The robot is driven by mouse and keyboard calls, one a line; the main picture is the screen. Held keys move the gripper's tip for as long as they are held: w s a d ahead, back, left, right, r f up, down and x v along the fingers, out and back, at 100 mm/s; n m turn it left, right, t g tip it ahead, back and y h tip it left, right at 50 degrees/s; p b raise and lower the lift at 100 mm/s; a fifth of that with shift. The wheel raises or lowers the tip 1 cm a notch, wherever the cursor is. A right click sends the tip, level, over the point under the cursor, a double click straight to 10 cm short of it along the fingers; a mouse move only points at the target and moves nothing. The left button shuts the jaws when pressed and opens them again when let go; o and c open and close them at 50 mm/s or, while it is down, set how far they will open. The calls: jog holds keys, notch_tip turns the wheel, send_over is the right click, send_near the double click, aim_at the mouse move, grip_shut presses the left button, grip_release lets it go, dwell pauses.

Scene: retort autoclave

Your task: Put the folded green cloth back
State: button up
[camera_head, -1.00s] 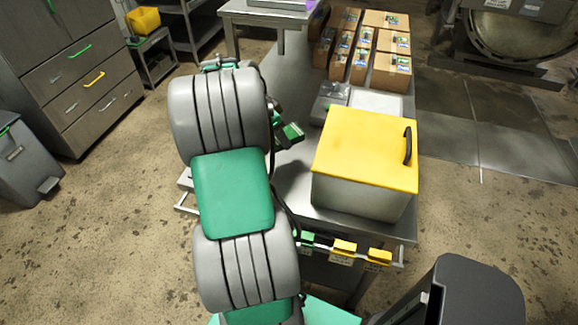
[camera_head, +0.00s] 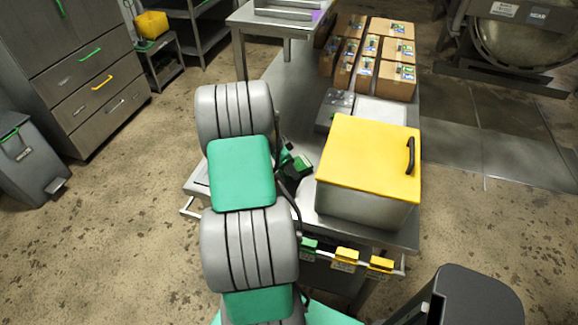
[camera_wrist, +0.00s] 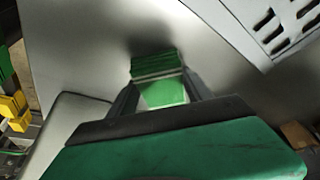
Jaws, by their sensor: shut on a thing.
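The folded green cloth (camera_wrist: 158,68) shows in the wrist view as a stack of green layers between the fingertips. My gripper (camera_wrist: 160,88) is shut on it, above a grey steel surface. Whether the cloth touches that surface, I cannot tell. In the head view my gripper (camera_head: 292,166) is over the left side of the steel table, left of the yellow-lidded box, partly hidden by my arm. A green piece (camera_head: 302,163) shows at its end. A rail at the table's front end carries a green holder (camera_head: 308,246) and two yellow ones (camera_head: 345,257).
The yellow-lidded box (camera_head: 368,160) fills much of the table's near end. Cartons (camera_head: 396,78) stand at the far end, with a scale-like grey device (camera_head: 333,106) nearer. A slotted pale panel (camera_wrist: 272,32) is upper right in the wrist view. Floor to the left is open.

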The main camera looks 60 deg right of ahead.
jog(key=o, duration=1.2)
jog(key=shift+r+p, duration=0.25)
jog(key=shift+p, duration=0.15)
jog(key=shift+w+a+r+b, duration=0.1)
jog(key=shift+w+r+b, duration=0.05)
jog(key=shift+r+b, duration=0.15)
jog(key=b+v, duration=0.2)
jog(key=v, duration=0.9)
jog(key=w+a+r+n+t, duration=0.25)
jog(key=w+a+n, duration=0.25)
jog(key=a, duration=0.4)
jog(key=w+a+r+n+t, duration=0.25)
jog(key=w+a+n, duration=0.35)
jog(key=a, duration=0.3)
jog(key=s+a+n+y, duration=0.1)
jog(key=a+n, duration=0.3)
jog(key=a, duration=0.4)
jog(key=s+a+n+t+y, duration=0.1)
jog(key=a+n, duration=0.4)
jog(key=a, duration=0.4)
jog(key=s+a+n+y, duration=0.1)
jog(key=s+a+n, duration=0.1)
jog(key=a+n, duration=0.3)
jog(key=shift+a+r+t+y, duration=0.2)
jog(key=shift+a, duration=0.8)
jog(key=shift+a+r+t+y, duration=0.2)
jog(key=shift+a, duration=0.8)
